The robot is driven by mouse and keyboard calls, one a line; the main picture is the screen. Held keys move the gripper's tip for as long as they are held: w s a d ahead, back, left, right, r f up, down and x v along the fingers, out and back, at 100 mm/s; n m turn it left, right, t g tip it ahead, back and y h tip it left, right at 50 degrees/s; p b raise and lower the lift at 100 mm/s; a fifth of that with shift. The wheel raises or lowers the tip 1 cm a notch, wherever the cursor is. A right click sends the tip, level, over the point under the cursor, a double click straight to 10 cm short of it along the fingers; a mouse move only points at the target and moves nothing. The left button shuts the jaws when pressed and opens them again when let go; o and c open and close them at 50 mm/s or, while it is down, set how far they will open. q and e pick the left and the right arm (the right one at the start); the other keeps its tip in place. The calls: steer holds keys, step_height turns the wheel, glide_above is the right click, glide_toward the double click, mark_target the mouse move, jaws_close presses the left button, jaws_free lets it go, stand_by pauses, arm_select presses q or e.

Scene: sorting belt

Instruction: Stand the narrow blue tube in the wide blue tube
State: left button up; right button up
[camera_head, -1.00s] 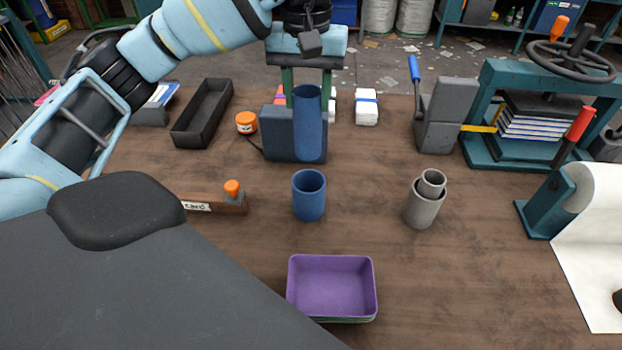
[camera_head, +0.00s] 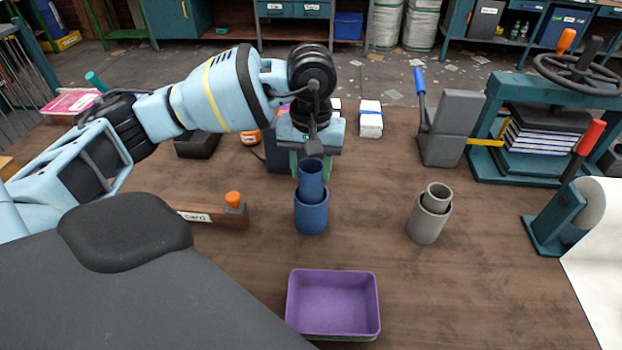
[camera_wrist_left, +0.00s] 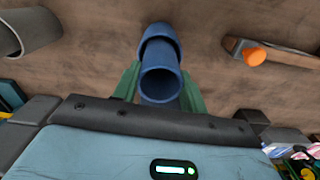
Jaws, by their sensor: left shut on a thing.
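The narrow blue tube (camera_head: 311,176) is upright between the green fingers of my left gripper (camera_head: 311,168), which is shut on it. Its lower part is hidden behind the near wall of the wide blue tube (camera_head: 311,217), and it appears to be inside that tube's mouth. The wide tube stands upright on the table. In the left wrist view the narrow tube's open top (camera_wrist_left: 160,84) shows between the fingers, with part of the wide tube (camera_wrist_left: 159,32) beyond it. How deep the narrow tube sits cannot be seen. My right gripper is not in view.
A grey tube pair (camera_head: 430,215) stands to the right. A purple tray (camera_head: 333,303) is in front. A card holder with an orange knob (camera_head: 235,208) is at left. Behind the gripper is a dark block (camera_head: 276,150), partly hidden. A teal press (camera_head: 540,130) stands far right.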

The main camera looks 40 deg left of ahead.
arm_select(q)
steer(key=shift+f, duration=1.9)
steer(key=shift+f, duration=0.25)
steer(key=o, duration=1.2)
steer(key=shift+r, duration=0.15)
step_height(320, 180, up, 12)
steer(key=shift+r, duration=0.25)
